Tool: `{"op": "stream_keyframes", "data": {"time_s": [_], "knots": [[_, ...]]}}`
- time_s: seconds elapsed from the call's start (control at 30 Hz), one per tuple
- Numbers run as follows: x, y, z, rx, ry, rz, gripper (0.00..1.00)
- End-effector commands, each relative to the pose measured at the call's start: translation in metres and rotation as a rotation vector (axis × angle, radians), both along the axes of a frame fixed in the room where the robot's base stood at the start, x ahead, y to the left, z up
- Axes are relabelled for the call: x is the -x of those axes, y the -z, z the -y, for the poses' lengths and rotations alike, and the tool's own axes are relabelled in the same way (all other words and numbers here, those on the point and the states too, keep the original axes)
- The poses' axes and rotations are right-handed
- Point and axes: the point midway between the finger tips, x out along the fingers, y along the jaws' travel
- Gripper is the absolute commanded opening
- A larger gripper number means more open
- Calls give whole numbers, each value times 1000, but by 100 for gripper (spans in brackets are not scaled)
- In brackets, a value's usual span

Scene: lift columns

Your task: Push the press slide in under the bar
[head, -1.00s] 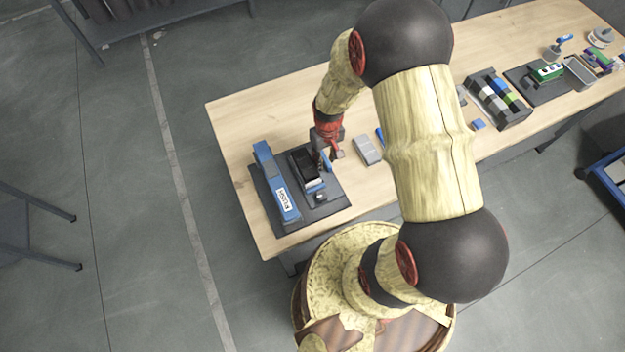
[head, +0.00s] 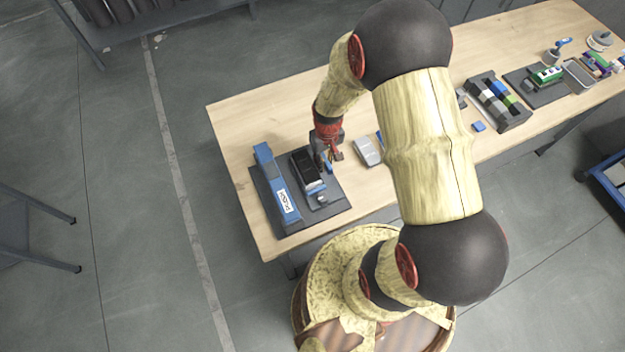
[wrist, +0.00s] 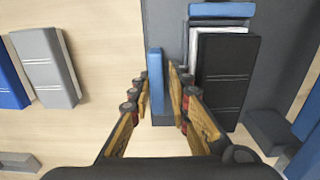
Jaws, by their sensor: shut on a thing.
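The press stands on a dark base plate (head: 325,198) at the table's left end. Its long blue bar (head: 272,175), with a white label, lies along the left side. The press slide's black block (head: 307,168) is to the right of the bar, with white and blue layers at one end; it also shows in the wrist view (wrist: 222,85). A thin upright blue tab (wrist: 155,80) rises beside the block. My gripper (wrist: 159,92) is shut on this tab, its right finger between tab and block. In the head view my gripper (head: 326,152) partly hides the tab.
A grey block (head: 366,151) and a blue piece lie just right of the press; the grey one also shows in the wrist view (wrist: 45,65). A dark tray of coloured blocks (head: 497,103) stands farther right. Bare wood lies behind the press.

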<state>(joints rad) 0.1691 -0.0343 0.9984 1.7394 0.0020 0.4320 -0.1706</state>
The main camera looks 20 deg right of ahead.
Motion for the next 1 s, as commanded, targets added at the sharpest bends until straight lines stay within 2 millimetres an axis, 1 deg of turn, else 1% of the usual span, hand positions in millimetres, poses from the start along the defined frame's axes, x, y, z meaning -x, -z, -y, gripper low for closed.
{"op": "stream_keyframes", "data": {"time_s": [0.03, 0.17, 1.0], "knots": [[9, 11, 1, 0, -2, -16, 2], [9, 11, -3, 0, -3, -16, 2], [9, 11, -50, -1, -3, -18, 4]]}}
